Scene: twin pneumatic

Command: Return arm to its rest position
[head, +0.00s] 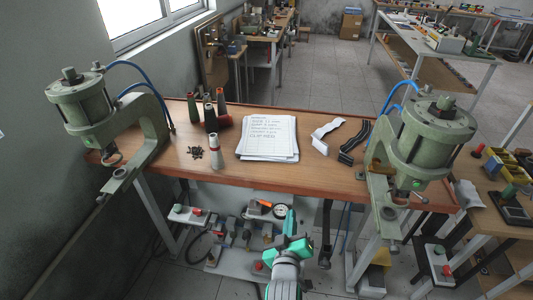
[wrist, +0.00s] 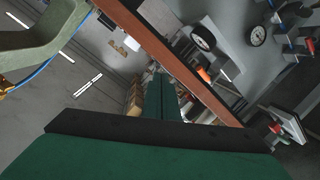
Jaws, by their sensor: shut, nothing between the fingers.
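My gripper (head: 291,218) is in front of the wooden workbench, low in the head view and below the bench's front edge. My white and teal arm is folded up under it. In the wrist view the two dark green fingers (wrist: 160,98) lie side by side with no gap I can make out, and nothing is held. The gripper is apart from the bench (head: 220,176) and touches nothing that I can see.
Green pneumatic presses stand at the bench's left (head: 85,105) and right (head: 430,140) ends. A shelf with valves and a gauge (head: 280,210) is below the bench, close behind my gripper.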

